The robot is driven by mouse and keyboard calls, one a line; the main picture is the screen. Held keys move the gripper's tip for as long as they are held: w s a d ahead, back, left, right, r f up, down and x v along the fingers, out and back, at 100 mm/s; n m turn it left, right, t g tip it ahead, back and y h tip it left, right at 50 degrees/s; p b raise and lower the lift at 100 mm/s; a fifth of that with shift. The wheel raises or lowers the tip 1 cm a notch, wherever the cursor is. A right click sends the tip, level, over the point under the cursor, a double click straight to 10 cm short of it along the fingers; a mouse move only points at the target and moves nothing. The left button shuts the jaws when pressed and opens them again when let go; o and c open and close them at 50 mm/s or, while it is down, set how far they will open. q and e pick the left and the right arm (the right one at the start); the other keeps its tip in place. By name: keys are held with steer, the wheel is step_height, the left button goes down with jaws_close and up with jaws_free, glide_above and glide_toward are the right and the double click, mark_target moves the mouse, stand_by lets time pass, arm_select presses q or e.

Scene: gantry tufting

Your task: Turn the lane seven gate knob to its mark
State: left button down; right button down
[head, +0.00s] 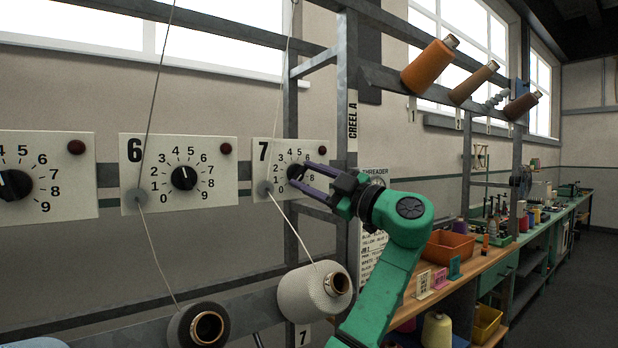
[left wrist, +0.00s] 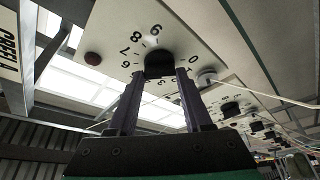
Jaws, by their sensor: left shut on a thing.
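The lane seven panel (head: 262,152) is a white plate with a black "7" and a numbered dial on the wall rail. Its black gate knob (head: 294,171) is partly hidden by my left gripper (head: 304,176). In the left wrist view, the knob (left wrist: 159,62) sits between the two dark fingertips of my left gripper (left wrist: 160,78), which is shut on it. Dial figures ring the knob; I cannot clearly read its pointer setting or make out the mark. My right gripper is not in view.
The lane six panel (head: 222,147) stands to the left. White yarn runs from a grey cone (head: 305,292) up past the lane seven dial. A metal post labelled CREEL A (head: 347,120) stands close right of the panel. A workbench (head: 490,262) with an orange bin (head: 447,247) lies right.

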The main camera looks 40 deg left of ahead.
arm_select(q)
steer(key=shift+c, duration=1.6)
jaws_free()
steer(key=b+v, duration=0.4)
steer(key=v, duration=1)
steer(key=shift+d, duration=0.3)
steer(key=shift+f, duration=0.15)
